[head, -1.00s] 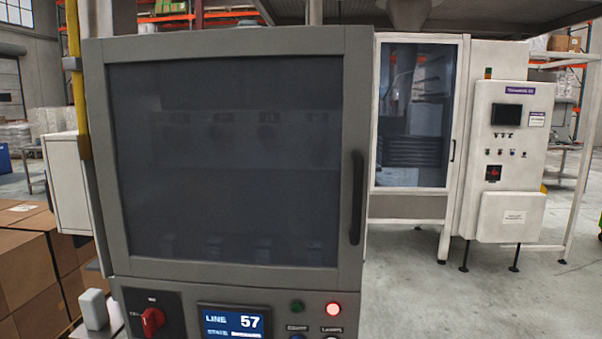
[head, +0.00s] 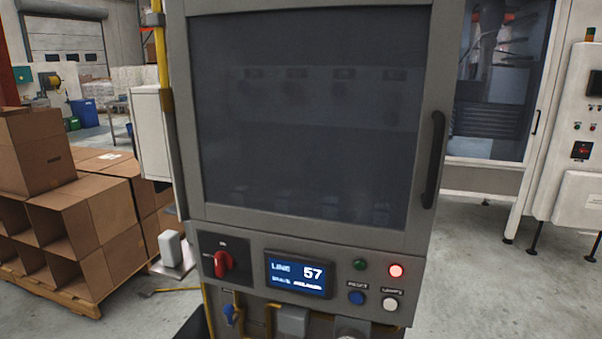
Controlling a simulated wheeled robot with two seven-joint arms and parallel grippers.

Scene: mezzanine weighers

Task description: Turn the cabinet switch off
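The cabinet (head: 420,110) stands in the middle of the head view, grey-framed with a dark window door and a black vertical handle (head: 433,160). Its switch is a red rotary knob (head: 222,263) on a dark plate at the lower left of the front panel. The knob's grip looks close to upright; the labels around it are too small to read surely. Neither of my grippers is in view.
Stacked cardboard boxes (head: 80,215) stand on a pallet at left. A second machine (head: 500,180) stands at right. Clear floor lies at lower right.

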